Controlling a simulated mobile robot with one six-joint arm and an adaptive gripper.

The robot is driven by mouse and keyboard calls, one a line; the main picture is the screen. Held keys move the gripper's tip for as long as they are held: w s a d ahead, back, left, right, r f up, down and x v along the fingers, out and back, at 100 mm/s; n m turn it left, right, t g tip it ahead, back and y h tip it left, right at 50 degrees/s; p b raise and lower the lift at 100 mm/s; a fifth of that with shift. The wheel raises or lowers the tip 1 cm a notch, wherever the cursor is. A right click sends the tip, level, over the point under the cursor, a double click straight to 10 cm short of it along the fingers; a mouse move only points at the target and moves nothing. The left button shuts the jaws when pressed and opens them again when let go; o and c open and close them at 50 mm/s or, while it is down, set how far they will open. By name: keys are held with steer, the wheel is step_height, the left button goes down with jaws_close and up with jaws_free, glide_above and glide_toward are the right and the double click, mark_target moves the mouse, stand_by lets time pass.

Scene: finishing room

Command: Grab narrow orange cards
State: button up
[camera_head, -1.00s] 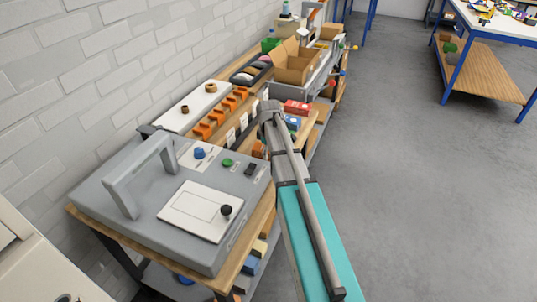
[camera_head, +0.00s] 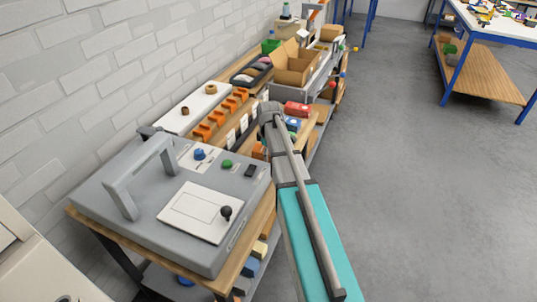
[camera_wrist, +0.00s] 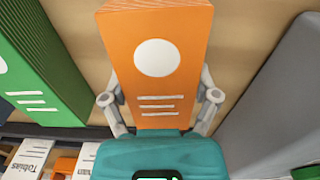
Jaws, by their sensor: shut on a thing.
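The narrow orange cards (camera_wrist: 155,85) stand as a tall orange box with a white circle and white lines in the wrist view. My gripper (camera_wrist: 160,98) has one finger on each side of the box and is shut on it. The box's lower front is hidden behind my teal gripper body. In the head view, a bit of orange (camera_head: 258,151) shows beside my arm; I cannot tell whether it is the same box. My fingers are hidden in that view.
A green box (camera_wrist: 45,65) stands left of the orange one, and a large grey surface (camera_wrist: 275,90) rises at the right. In the head view, a grey machine (camera_head: 95,190) fills the near bench. A red box (camera_head: 297,108) lies beyond my arm. Open floor is at the right.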

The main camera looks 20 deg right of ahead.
steer(key=shift+r, duration=0.15)
step_height(320, 180, up, 3)
steer(key=p, duration=0.3)
steer(key=s+r+p, duration=0.1)
steer(key=r+p, duration=0.1)
steer(key=s+d+r+p, duration=0.1)
steer(key=s+r+p, duration=0.1)
steer(key=s+d+r+p, duration=0.1)
steer(key=s+r+p, duration=0.1)
steer(key=p, duration=0.1)
steer(key=shift+s+r, duration=0.1)
steer(key=shift+r, duration=0.2)
steer(key=s+d+r+p, duration=0.3)
steer(key=s, duration=0.4)
steer(key=shift+s, duration=0.4)
steer(key=shift+d, duration=0.1)
